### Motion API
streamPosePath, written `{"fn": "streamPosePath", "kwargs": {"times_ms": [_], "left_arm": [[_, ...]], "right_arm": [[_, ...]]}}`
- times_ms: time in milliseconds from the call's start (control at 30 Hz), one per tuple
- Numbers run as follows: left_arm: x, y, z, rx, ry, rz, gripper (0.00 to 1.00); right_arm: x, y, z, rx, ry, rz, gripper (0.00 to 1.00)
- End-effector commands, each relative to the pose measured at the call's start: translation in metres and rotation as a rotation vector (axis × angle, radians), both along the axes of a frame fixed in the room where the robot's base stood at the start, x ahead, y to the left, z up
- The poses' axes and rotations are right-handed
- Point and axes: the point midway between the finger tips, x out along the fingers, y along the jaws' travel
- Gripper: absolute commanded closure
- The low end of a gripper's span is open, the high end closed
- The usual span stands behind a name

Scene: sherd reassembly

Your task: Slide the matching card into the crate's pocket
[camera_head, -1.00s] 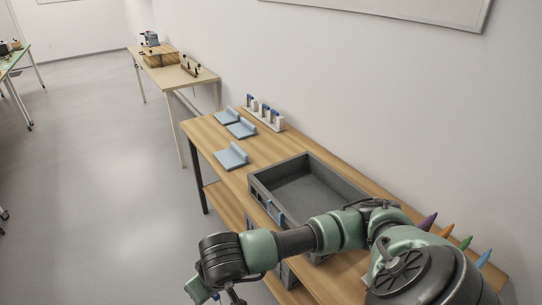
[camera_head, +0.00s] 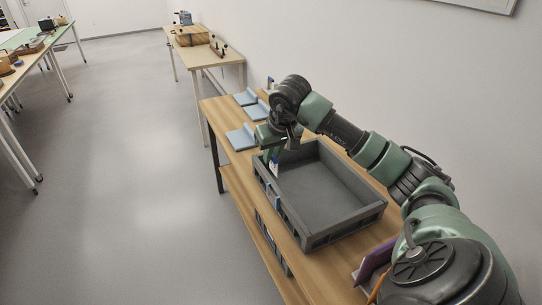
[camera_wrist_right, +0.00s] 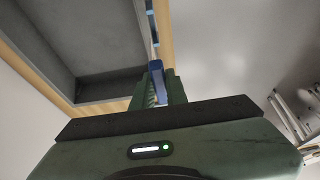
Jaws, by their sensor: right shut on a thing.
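The grey open crate (camera_head: 318,235) sits on the wooden bench; its inside looks empty. A blue part, seemingly the pocket (camera_head: 272,194), is on its left outer wall, and blue also shows on the crate's edge in the wrist view (camera_wrist_right: 152,12). My right gripper (camera_head: 274,152) is shut on a small blue-and-white card (camera_head: 274,167), over the crate's far left corner. In the wrist view the card's blue end (camera_wrist_right: 157,78) sticks out between the fingers. Any marking on it is too small to read. My left gripper is out of view.
Several light-blue stands, one at the front (camera_head: 241,138), lie on the bench beyond the crate. A rack card (camera_head: 270,82) shows behind my arm, which hides the rest. A purple piece (camera_head: 374,262) stands at the near right. The floor left of the bench is clear.

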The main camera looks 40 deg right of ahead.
Motion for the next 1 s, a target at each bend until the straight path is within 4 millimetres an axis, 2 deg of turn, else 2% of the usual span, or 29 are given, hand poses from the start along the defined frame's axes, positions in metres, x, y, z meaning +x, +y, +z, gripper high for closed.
{"fn": "streamPosePath", "kwargs": {"times_ms": [267,600,1000], "left_arm": [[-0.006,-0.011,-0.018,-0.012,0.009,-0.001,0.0],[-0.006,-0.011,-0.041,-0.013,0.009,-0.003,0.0],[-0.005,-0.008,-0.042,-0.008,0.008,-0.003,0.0]], "right_arm": [[0.0,0.001,-0.022,0.001,0.0,0.001,1.0],[0.0,0.001,-0.051,0.001,0.0,0.0,1.0],[0.0,0.001,-0.055,0.0,0.0,0.001,1.0]]}}
